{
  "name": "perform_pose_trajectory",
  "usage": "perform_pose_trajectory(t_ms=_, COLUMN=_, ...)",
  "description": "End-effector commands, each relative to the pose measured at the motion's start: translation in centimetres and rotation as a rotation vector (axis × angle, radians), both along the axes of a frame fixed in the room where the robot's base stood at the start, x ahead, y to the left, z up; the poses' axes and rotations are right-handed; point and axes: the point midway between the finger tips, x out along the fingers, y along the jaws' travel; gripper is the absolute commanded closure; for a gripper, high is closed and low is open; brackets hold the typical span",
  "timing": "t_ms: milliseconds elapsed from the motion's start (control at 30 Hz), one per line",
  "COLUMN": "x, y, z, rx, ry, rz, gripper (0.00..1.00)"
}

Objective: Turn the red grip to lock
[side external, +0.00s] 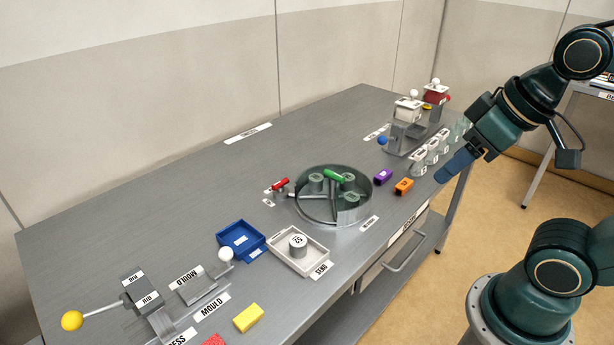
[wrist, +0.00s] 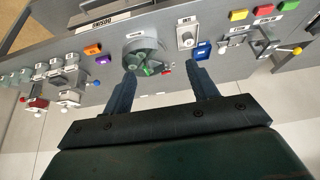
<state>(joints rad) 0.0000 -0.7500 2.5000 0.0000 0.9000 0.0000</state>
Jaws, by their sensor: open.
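The red grip (side external: 281,184) sits on a small post at the left edge of the round dryer (side external: 333,208), beside small labels too small to read. A clear hood covers the dryer, with a green grip (side external: 334,175) and several grey pieces showing through it. In the wrist view the red grip (wrist: 167,72) shows at the dryer's lower right, and the dryer (wrist: 146,50) lies beyond my fingertips. My gripper (side external: 457,166) is raised over the table's right end, well apart from the red grip. In the wrist view my gripper (wrist: 160,84) is open and empty.
A purple block (side external: 383,176) and an orange block (side external: 404,186) lie right of the dryer. A white tray (side external: 316,257) with a grey cylinder and a blue tray (side external: 240,238) stand to its left. The table behind the red grip is clear.

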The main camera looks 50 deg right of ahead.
Motion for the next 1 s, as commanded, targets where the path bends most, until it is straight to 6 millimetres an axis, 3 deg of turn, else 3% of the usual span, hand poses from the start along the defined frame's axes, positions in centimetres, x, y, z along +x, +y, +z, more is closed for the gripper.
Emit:
perform_pose_trajectory(t_ms=167, x=0.0, y=0.0, z=0.0, rx=0.0, ry=0.0, rz=0.0, gripper=0.42)
perform_pose_trajectory(t_ms=300, x=0.1, y=0.0, z=0.1, rx=-0.001, ry=0.0, rz=0.003, gripper=0.62)
perform_pose_trajectory(t_ms=533, x=1.5, y=0.0, z=0.8, rx=-0.028, ry=0.013, rz=0.053, gripper=0.62)
perform_pose_trajectory(t_ms=767, x=5.3, y=0.0, z=2.3, rx=-0.096, ry=0.043, rz=0.188, gripper=0.62)
perform_pose_trajectory(t_ms=1000, x=10.6, y=0.0, z=3.4, rx=-0.178, ry=0.079, rz=0.365, gripper=0.62)
